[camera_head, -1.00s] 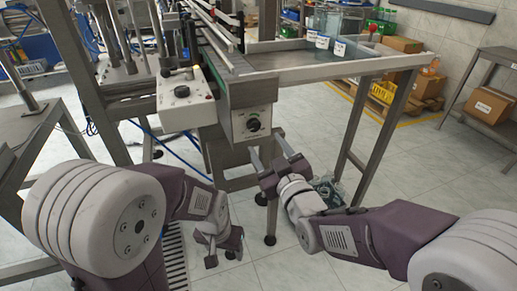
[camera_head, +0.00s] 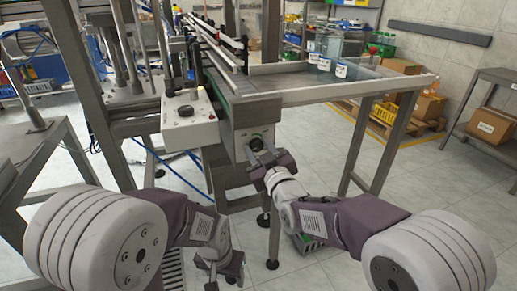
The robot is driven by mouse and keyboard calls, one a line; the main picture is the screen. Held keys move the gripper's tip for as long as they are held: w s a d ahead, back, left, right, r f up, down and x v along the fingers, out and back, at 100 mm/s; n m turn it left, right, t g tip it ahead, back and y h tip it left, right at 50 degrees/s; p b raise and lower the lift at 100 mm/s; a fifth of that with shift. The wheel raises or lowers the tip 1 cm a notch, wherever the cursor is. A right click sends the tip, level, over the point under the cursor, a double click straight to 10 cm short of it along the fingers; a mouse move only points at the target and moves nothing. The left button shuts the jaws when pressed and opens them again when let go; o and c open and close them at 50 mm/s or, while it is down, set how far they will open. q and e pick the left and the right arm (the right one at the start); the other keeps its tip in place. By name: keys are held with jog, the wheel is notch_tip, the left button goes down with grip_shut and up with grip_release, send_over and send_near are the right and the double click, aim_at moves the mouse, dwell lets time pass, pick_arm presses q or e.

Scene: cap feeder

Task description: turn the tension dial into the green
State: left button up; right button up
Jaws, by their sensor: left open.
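The tension dial (camera_head: 257,143) is a small dark round knob with a trace of green, on the grey front panel of the feeder. My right gripper (camera_head: 259,149) is at the dial, its two fingers on either side of the knob and partly covering it. Whether the fingers touch the knob is too small to tell. The dial's pointer and most of its scale are hidden. My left gripper (camera_head: 223,279) hangs low at the bottom of the view, open and empty, well below the dial.
A pale control box (camera_head: 188,120) with a dark knob and buttons sticks out left of the dial panel. A metal-framed table (camera_head: 330,90) with bottles extends right of the feeder. Table legs stand right of my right arm.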

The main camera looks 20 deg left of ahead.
grip_shut()
